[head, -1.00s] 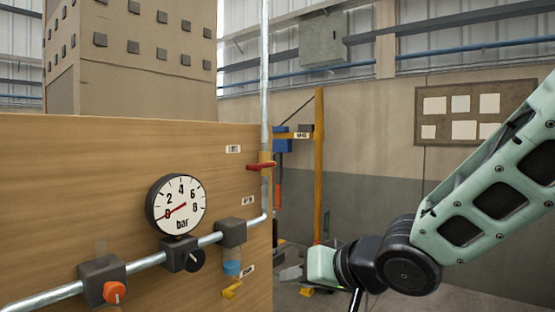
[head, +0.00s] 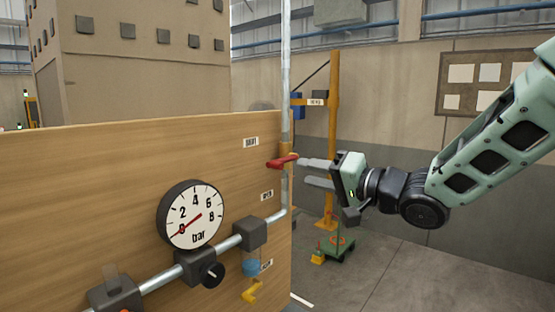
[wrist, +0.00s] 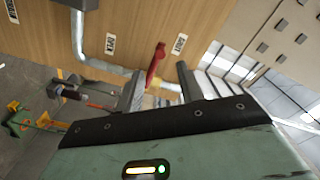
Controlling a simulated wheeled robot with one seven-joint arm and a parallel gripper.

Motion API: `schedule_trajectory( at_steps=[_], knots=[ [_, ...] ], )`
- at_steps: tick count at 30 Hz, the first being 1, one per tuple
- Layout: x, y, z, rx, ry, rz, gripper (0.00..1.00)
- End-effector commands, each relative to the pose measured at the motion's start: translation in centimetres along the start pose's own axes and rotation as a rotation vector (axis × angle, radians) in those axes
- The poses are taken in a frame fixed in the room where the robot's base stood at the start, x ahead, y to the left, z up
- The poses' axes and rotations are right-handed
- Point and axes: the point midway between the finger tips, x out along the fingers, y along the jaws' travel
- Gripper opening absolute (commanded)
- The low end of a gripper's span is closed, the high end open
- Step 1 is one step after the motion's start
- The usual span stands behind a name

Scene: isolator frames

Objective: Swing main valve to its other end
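The main valve has a red lever handle (head: 281,162) on the vertical pipe at the panel's right edge. The lever lies roughly crosswise to the pipe, near the upper of two white labels (head: 250,142). My gripper (head: 304,171) is just right of the valve, its fingers pointing left at it and spread apart with nothing held. In the wrist view the red lever (wrist: 156,63) shows between and slightly beyond the two fingertips (wrist: 160,70). I cannot tell whether a finger touches it.
A round pressure gauge (head: 191,214) sits on the wooden panel (head: 100,185) at left, its needle near 0. Below are a black knob (head: 212,274) and a yellow lever (head: 252,291). The pipe (head: 286,90) runs up past the valve. A yellow post (head: 332,130) stands behind my gripper.

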Motion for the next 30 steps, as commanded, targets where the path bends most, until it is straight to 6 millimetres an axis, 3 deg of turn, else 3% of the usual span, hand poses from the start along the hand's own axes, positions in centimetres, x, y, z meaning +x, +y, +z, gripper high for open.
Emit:
schedule_trajectory(
  at_steps=[6,13,18,27,28,30],
  knots=[
    [4.7,-0.3,-0.1,0.003,-0.003,0.001,0.38],
    [8.3,-0.2,-0.1,0.001,-0.002,0.0,0.38],
    [9.5,-0.1,0.0,0.001,0.0,0.001,0.38],
    [9.7,0.0,0.0,0.0,0.001,0.001,0.38],
    [9.7,0.0,0.0,0.0,0.001,0.001,0.35],
    [9.7,0.0,0.0,0.0,0.001,0.001,0.16]
  ],
)
